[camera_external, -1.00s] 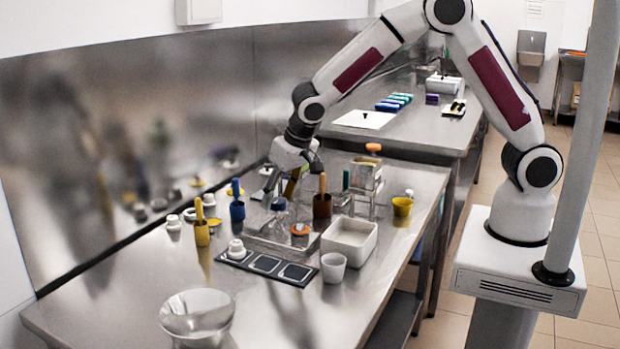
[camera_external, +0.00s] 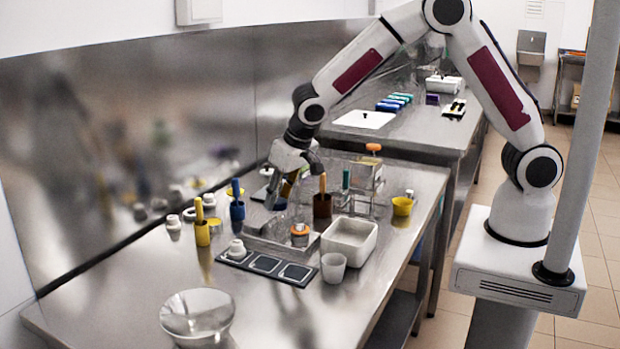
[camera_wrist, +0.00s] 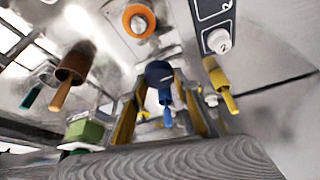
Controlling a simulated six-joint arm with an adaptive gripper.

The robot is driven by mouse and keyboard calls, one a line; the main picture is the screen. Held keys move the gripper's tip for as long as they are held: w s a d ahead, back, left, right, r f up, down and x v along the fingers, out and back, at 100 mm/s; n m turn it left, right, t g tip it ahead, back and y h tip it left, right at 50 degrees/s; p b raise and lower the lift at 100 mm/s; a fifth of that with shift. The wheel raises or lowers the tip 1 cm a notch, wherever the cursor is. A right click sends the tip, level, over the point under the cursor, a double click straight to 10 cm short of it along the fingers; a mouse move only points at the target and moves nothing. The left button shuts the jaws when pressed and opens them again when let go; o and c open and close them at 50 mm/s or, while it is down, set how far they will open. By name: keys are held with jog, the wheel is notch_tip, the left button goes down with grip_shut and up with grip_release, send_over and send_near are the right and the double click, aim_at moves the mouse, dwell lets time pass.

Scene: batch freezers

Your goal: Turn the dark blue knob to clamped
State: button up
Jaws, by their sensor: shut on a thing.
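The dark blue knob (camera_external: 279,204) sits low at my gripper (camera_external: 274,200) in the external view, on a flat metal fixture (camera_external: 268,244), and is partly hidden by the fingers. My gripper is shut on the dark blue knob from above. I cannot read any clamped mark or pointer on the knob.
An orange knob (camera_external: 300,230) stands on the fixture's near side. A brown cup with a handle (camera_external: 322,206), a blue one (camera_external: 237,210) and a yellow one (camera_external: 202,233) stand close around. A white tray (camera_external: 349,240) is to the right.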

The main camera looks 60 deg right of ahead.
jog(key=shift+n+y, duration=0.9)
jog(key=shift+n, duration=1.4)
jog(key=shift+n+y, duration=0.7)
jog(key=shift+n, duration=1.4)
jog(key=shift+d+n+g+y, duration=0.1)
jog(key=shift+n+g+y, duration=0.2)
jog(key=shift+n, duration=0.3)
jog(key=shift+n+g+y, duration=0.4)
jog(key=shift+n+g, duration=0.1)
jog(key=shift+n, duration=1.1)
jog(key=shift+n+g+y, duration=0.3)
jog(key=shift+n+g, duration=0.4)
jog(key=shift+n, duration=1.3)
jog(key=o, duration=1.1)
